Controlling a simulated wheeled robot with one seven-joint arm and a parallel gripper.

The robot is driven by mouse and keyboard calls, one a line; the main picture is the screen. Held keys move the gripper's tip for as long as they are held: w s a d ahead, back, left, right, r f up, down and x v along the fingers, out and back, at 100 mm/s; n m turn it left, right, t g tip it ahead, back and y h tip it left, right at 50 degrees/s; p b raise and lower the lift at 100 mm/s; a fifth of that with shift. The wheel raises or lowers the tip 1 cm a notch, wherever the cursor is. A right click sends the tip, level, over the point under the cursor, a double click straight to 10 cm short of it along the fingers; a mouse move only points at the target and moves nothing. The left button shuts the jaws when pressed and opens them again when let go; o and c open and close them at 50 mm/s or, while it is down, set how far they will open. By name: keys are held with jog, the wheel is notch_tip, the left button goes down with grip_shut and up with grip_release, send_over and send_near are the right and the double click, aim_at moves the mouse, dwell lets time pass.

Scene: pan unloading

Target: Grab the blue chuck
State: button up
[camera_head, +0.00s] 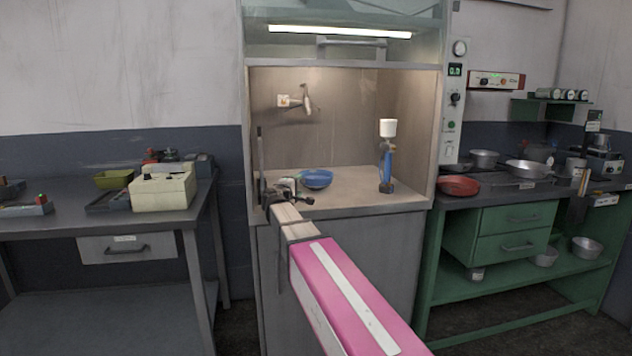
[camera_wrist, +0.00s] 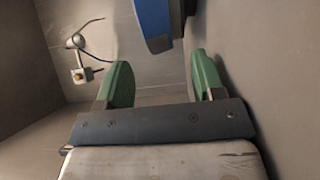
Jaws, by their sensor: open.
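The blue chuck (camera_head: 316,179) appears as a round, dish-like blue disc low in the lit booth. Part of a blue body with a dark edge, apparently the same chuck (camera_wrist: 153,18), is cut off by the top of the wrist view. My gripper (camera_head: 288,190) is inside the booth, just left of the chuck in the head view. In the wrist view its two green fingers (camera_wrist: 160,72) are apart with nothing between them. The chuck lies beyond the fingertips, outside the gap.
The booth floor (camera_head: 350,192) is clear between chuck and tool. A red pan (camera_head: 458,185) is on the right bench.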

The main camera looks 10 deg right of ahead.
aim_at(303, 181)
jog(key=x, duration=0.4)
jog(key=shift+w+d, duration=0.15)
jog(key=shift+w, duration=0.15)
jog(key=c, duration=1.1)
